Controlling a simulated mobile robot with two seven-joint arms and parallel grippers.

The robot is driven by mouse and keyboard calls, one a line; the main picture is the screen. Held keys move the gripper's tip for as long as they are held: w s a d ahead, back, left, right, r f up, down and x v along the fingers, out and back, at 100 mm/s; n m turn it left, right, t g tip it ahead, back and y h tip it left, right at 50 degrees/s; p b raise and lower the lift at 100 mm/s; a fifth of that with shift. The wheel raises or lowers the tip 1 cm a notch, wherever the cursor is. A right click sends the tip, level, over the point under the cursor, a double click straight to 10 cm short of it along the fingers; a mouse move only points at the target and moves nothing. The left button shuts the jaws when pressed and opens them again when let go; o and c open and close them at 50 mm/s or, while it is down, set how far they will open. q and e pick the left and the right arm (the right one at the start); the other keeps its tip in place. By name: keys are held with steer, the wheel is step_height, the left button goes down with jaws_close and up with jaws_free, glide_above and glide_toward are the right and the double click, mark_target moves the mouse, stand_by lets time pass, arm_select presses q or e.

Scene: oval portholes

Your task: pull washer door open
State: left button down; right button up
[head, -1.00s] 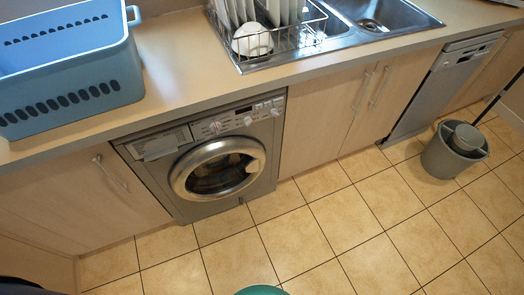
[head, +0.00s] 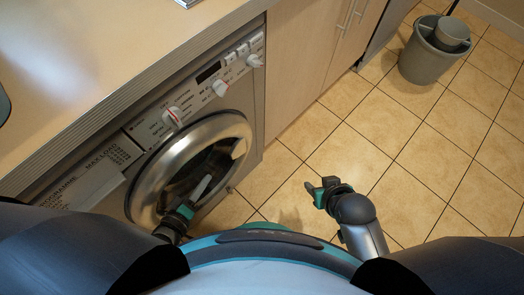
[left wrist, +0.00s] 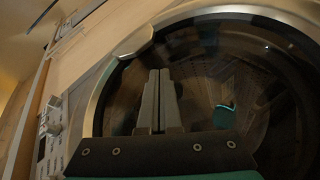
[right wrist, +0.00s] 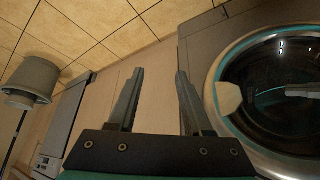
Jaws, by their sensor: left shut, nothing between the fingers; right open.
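The silver washer (head: 125,200) stands under the counter, and its round door (head: 222,128) looks closed, with a metal ring around dark glass. The pale door handle (head: 239,148) is on the door's right side; it also shows in the left wrist view (left wrist: 134,43) and the right wrist view (right wrist: 228,97). My left gripper (head: 203,184) is shut and empty in front of the glass, left of the handle; its fingers (left wrist: 160,75) point at the glass. My right gripper (head: 318,188) is open and empty over the floor, right of the door and apart from it.
The counter (head: 120,50) runs above the washer. Wooden cabinet doors (head: 305,60) stand to its right. A grey bucket (head: 430,55) is on the tiled floor (head: 370,130) at the far right. The floor between bucket and washer is clear.

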arm_select(q)
steer(key=w+d+r+n+t+h+b, duration=0.1)
steer(key=w+d+n+t+b, duration=0.3)
steer(key=w+b, duration=0.6)
steer(key=shift+w+d+n+h, duration=0.3)
steer(key=shift+d+n+h, duration=0.2)
steer(key=shift+n, duration=0.2)
arm_select(e)
steer(key=w+a+r+t+y, duration=0.3)
steer(key=w+a+r+t, duration=0.1)
steer(key=a+r+t, duration=0.1)
steer(key=shift+a+r+t, duration=0.4)
steer(key=shift+r+t, duration=0.1)
steer(key=shift+t, duration=0.1)
steer(key=shift+w, duration=0.1)
